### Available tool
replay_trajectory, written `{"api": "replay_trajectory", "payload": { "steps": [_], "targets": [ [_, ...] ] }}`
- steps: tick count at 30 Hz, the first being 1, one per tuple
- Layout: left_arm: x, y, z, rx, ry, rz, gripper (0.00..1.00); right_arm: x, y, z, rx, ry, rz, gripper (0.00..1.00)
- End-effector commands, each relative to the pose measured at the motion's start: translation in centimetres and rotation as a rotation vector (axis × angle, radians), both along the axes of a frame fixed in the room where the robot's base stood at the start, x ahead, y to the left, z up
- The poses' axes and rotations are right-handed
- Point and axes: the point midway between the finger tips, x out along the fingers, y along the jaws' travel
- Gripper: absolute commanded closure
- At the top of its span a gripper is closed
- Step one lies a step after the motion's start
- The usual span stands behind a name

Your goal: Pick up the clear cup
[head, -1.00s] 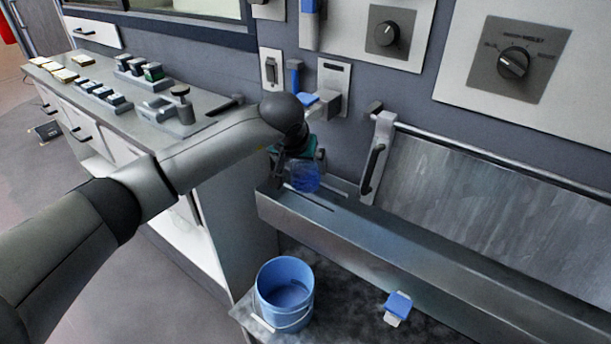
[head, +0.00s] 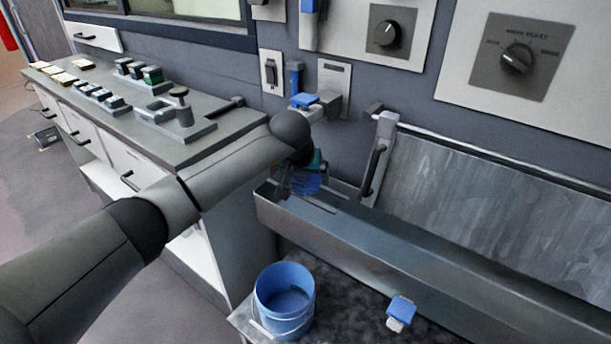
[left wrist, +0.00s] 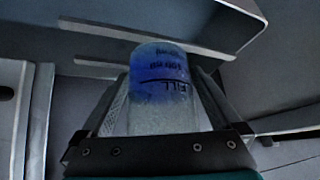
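The clear cup (head: 306,183) shows as a small see-through cup with a blue tint at the left end of the metal trough. My left gripper (head: 297,180) is at the cup, its fingers partly hidden by my arm. Whether the cup's base touches the trough is hidden. My right gripper is not in view.
The metal trough (head: 400,262) runs to the lower right below a grey panel. A blue bucket (head: 285,300) stands on a dark surface below, with a blue-and-white piece (head: 400,312) beside it. A counter (head: 150,115) with small blocks stands at left.

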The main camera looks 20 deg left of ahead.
Motion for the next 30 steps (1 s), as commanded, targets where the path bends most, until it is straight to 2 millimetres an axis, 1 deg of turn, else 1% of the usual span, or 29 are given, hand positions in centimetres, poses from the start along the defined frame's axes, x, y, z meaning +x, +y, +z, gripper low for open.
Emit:
{"api": "replay_trajectory", "payload": {
  "steps": [1,2,21,22,24,25,30],
  "targets": [
    [-0.01,0.0,0.01,0.0,0.0,0.0,0.09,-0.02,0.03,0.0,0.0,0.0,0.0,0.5],
    [-0.01,0.0,0.01,0.0,0.0,0.0,0.12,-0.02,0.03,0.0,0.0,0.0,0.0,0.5],
    [-0.01,0.02,0.03,0.0,0.0,0.0,0.84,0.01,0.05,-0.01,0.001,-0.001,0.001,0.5],
    [0.03,0.01,0.12,0.0,-0.002,0.001,0.87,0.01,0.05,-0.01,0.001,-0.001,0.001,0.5],
    [0.03,0.01,0.12,0.0,-0.002,0.001,0.96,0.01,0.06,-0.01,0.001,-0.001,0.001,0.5],
    [0.03,0.01,0.12,0.0,-0.002,0.001,0.97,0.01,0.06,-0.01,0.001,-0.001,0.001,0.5],
    [0.03,0.01,0.15,0.0,-0.002,0.001,0.97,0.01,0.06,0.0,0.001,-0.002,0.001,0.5]
  ]
}}
